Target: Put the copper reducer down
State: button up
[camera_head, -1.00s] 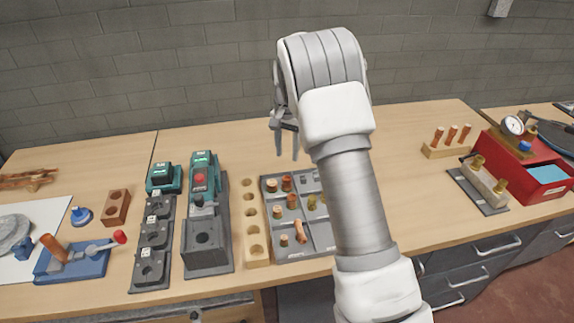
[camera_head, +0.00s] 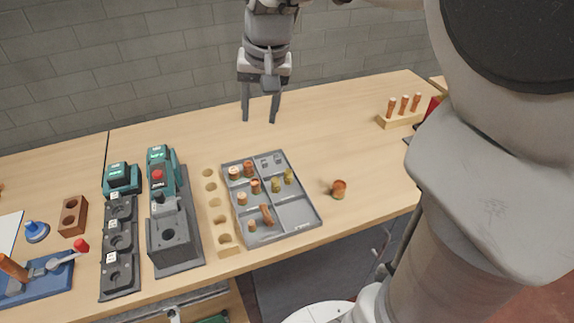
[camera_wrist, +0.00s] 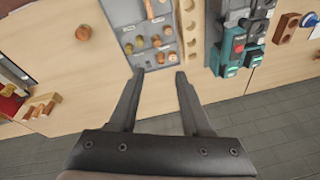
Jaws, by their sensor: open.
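The copper reducer (camera_head: 338,189) is a short orange-brown piece standing on the bare tabletop, right of the grey tray and apart from it. In the wrist view a similar copper piece (camera_wrist: 83,32) sits alone on the wood. My gripper (camera_head: 261,120) is open and empty. It hangs fingers down above the back of the bench, clear of the reducer, up and to its left in the head view. The wrist view shows nothing between its fingertips (camera_wrist: 159,72).
The grey compartment tray (camera_head: 301,211) holds several copper and brass fittings. Left of it are a wooden hole block (camera_head: 211,187) and green-topped tool stations (camera_head: 160,160). A wooden peg rack (camera_head: 398,119) stands at the right. Open tabletop lies behind the tray.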

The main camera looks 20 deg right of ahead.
jog(key=s+n+t, duration=0.2)
jog(key=s+n, duration=0.1)
jog(key=s, duration=1.5)
jog(key=shift+a+f+n+t+h, duration=0.15)
jog(key=shift+f+n+t+h, duration=0.15)
jog(key=shift+f+n, duration=0.15)
jog(key=shift+w+a, duration=0.1)
